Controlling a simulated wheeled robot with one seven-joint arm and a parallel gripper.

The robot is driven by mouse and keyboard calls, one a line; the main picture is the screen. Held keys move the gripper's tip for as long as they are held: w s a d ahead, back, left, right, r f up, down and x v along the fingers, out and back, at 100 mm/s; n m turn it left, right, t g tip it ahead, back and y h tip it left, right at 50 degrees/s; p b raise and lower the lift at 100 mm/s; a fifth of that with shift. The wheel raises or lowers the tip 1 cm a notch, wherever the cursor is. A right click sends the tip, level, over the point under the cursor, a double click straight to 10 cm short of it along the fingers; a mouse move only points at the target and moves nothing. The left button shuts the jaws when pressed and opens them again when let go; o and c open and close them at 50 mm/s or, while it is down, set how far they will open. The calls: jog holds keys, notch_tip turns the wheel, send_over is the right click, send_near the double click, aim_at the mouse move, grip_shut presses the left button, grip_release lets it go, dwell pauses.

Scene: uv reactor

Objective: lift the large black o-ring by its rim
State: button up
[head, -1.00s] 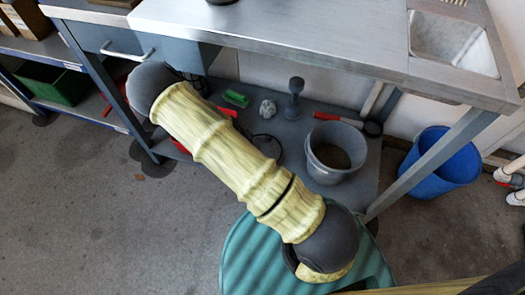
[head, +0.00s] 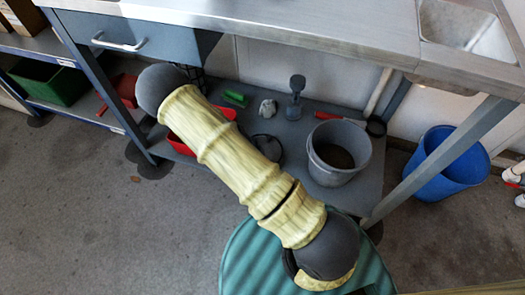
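A dark round thing (head: 267,147) lies on the grey lower shelf (head: 300,190) under the bench, just right of my arm. My arm hides part of its left side. It may be the large black o-ring, but I cannot tell for sure at this size. My arm spans the head view from the lower right to the upper left, with its dark elbow in front of the bench drawer. My gripper does not show, so its opening and any contact with the ring are hidden.
A grey bucket (head: 337,153) stands right of the dark round thing. Behind are a grey plunger-like thing (head: 296,97) and a green piece (head: 234,99). A red tray (head: 180,147) is partly behind my arm. A blue bin (head: 447,163) stands beyond the bench leg (head: 438,157).

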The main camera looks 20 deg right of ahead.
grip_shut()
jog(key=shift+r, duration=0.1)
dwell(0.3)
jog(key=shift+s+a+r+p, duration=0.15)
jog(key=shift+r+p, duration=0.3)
jog(key=shift+p, duration=0.35)
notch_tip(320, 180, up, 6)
jog(key=p, duration=0.5)
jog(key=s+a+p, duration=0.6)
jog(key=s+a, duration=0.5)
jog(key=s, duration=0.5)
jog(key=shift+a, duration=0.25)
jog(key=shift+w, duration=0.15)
